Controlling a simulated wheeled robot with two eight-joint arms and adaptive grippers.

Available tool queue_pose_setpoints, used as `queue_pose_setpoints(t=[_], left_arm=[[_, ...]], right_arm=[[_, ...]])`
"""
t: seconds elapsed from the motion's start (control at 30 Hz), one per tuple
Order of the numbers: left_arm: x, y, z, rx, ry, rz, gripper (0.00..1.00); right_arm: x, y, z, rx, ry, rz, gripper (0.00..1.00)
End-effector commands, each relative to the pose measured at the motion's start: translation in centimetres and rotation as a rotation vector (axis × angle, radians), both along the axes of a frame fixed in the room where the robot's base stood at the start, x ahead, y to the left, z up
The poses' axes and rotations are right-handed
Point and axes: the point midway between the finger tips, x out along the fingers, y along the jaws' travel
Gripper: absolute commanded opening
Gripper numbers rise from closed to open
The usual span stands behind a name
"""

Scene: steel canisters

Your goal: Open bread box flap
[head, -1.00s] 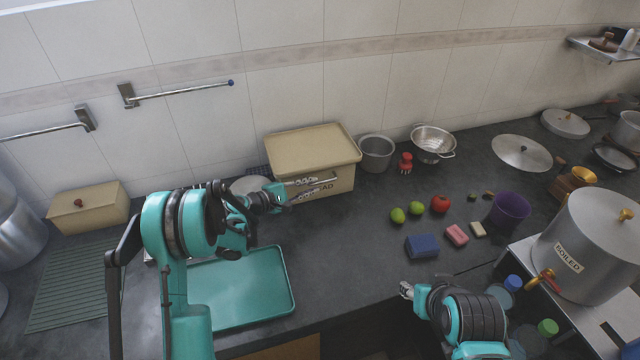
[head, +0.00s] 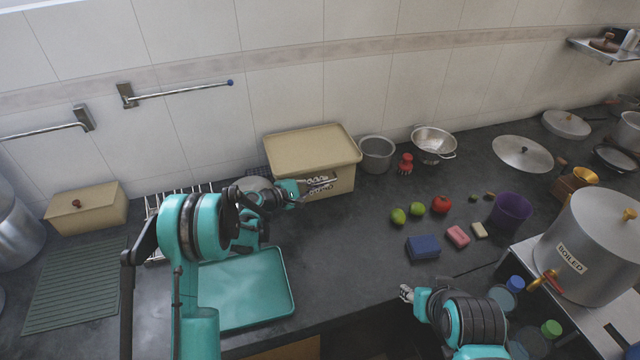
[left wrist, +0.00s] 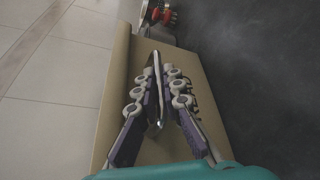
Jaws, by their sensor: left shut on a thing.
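The beige bread box (head: 312,150) stands against the tiled wall, its lid down. Its front, with the label, is partly hidden by my left gripper (head: 322,183). The box front also shows in the left wrist view (left wrist: 185,55).
A teal tray (head: 270,290) lies below my left arm. A grey pot (head: 377,152) and a red-topped brush (head: 406,162) stand right of the box. Limes, a tomato (head: 441,204) and a blue block (head: 423,247) lie farther right.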

Motion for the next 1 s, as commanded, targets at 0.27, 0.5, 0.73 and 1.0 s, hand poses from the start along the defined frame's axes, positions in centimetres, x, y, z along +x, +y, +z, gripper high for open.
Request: queue_pose_setpoints(t=[0.27, 0.5, 0.73, 1.0], left_arm=[[-1.0, -0.4, -0.7, 0.001, 0.001, -0.001, 0.00], [-2.7, -1.1, -1.8, 0.000, 0.000, -0.001, 0.00], [-4.1, -1.8, -3.0, 0.001, 0.001, -0.002, 0.00], [-5.1, -2.2, -4.1, 0.027, -0.066, -0.002, 0.00]], right_arm=[[0.0, 0.0, -1.0, 0.000, 0.000, 0.000, 0.40], [0.0, 0.0, -2.7, 0.000, 0.000, 0.000, 0.40], [0.0, 0.0, -4.3, 0.000, 0.000, 0.000, 0.40], [0.0, 0.0, -5.9, 0.000, 0.000, 0.000, 0.40]])
